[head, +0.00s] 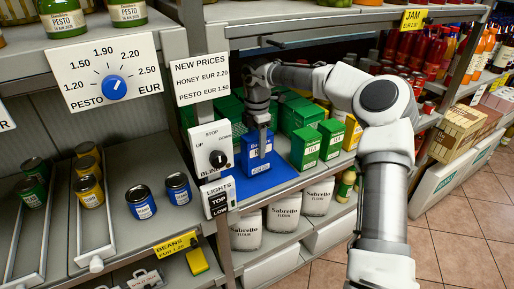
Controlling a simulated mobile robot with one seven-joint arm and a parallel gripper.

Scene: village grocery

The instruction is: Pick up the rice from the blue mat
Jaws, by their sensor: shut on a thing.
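The rice is a blue box (256,169) with a pale label, upright over the blue mat (284,171) on the middle shelf. My gripper (262,150) reaches down from above and is shut on the upper part of the blue box. The fingers hide part of the box's front. I cannot tell whether its bottom touches the mat or is slightly above it.
Green tea boxes (305,147) stand close to the right and behind. A switch panel (211,151) is just left. White flour bags (283,212) fill the shelf below. Cans (178,188) stand on the left shelf. An upper shelf overhangs the mat.

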